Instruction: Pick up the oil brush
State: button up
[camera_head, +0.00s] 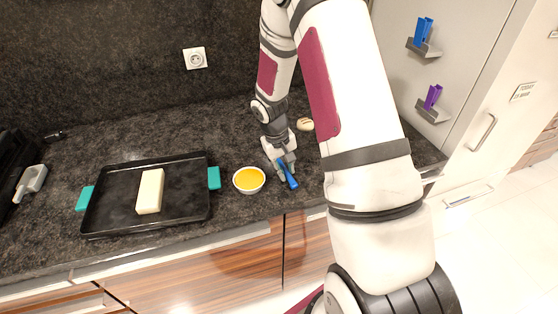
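A blue brush (289,177), which looks like the oil brush, is at the front part of the dark stone counter, just right of a white bowl of yellow oil (249,179). My gripper (285,174) points down at the brush, with its fingers close around or beside the blue handle. The view is too small to tell whether the fingers touch it or are closed on it. Any bristle end of the brush is not clear to see.
A black tray (105,213) with teal handles holds a pale block (150,191) at the left. A small round beige item (305,124) lies behind my gripper. A wall socket (195,58) is at the back. Blue (423,31) and purple (432,97) items sit on holders on the white cabinet.

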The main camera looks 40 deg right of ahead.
jog(key=shift+f, duration=0.1)
jog(key=shift+c, duration=0.6)
grip_shut()
